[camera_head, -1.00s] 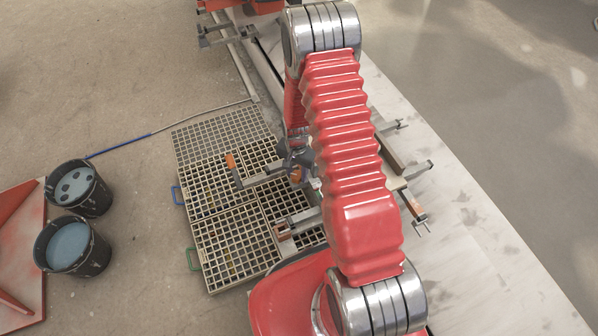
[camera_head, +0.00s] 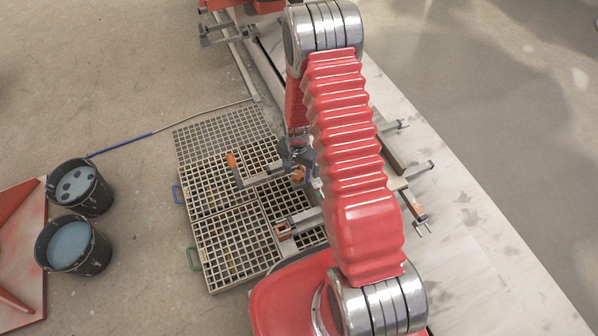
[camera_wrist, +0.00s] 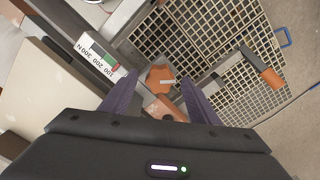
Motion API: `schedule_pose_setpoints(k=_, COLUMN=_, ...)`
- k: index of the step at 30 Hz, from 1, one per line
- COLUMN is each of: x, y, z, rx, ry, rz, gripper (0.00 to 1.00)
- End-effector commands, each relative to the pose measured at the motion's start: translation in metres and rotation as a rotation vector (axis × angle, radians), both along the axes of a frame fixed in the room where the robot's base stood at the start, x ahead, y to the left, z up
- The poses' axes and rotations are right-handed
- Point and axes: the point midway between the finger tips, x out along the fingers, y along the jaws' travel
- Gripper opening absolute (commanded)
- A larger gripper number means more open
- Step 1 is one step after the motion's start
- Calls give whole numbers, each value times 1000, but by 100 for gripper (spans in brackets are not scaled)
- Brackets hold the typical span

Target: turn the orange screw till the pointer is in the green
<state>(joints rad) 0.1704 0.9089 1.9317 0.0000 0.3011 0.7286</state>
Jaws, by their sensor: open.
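The orange screw (camera_wrist: 160,78) shows in the wrist view as a faceted knob with a pale bar across it. My gripper (camera_wrist: 158,84) is open, with one dark purple finger on each side of the screw's near side. I cannot tell whether either finger touches it. A white scale (camera_wrist: 98,58) with printed numbers and small green and red patches lies left of the screw. The pointer is too small to read against the green. In the head view my gripper (camera_head: 291,158) is partly behind my red arm, next to an orange part (camera_head: 297,174) that looks like the screw.
A bar with an orange handle (camera_wrist: 262,68) lies right of the screw; the handle also shows in the head view (camera_head: 231,161). Floor grating (camera_head: 226,245) lies beneath. Two black buckets (camera_head: 72,246) stand at left. Clamp bars (camera_head: 418,172) stick out at right.

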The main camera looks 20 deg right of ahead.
Motion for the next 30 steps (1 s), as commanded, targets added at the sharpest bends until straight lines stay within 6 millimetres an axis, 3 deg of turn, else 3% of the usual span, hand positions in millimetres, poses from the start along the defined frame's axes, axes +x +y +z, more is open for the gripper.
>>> schedule_pose_setpoints(k=8, x=1, y=0, z=26, rx=0, ry=-3, rz=0, gripper=55)
schedule_pose_setpoints(k=30, x=1, y=0, z=122, rx=0, ry=-3, rz=0, gripper=55)
